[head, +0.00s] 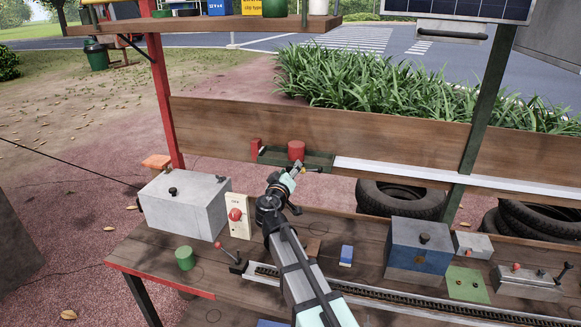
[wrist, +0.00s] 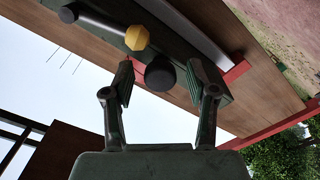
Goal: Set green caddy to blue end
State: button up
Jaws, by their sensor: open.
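The green caddy (head: 325,160) is a long dark green tray on the pale rail (head: 420,174) along the back board, at the red block (head: 256,147) at the rail's left. In the wrist view the caddy (wrist: 225,95) shows dark, with a black round knob (wrist: 160,75) and a yellow faceted knob (wrist: 137,38). My gripper (wrist: 163,80) is open, its fingers on either side of the black knob; contact is unclear. In the head view my gripper (head: 308,169) is at the caddy's front. I see no blue end on the rail.
Below on the bench are a grey box (head: 185,207), a panel with a red knob (head: 237,215), a green cylinder (head: 184,258), a blue-fronted box (head: 418,249) and a toothed rack (head: 400,298). A green post (head: 482,110) stands right of the caddy.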

jog(key=shift+w+d, duration=0.15)
jog(key=shift+w, duration=0.25)
grip_shut()
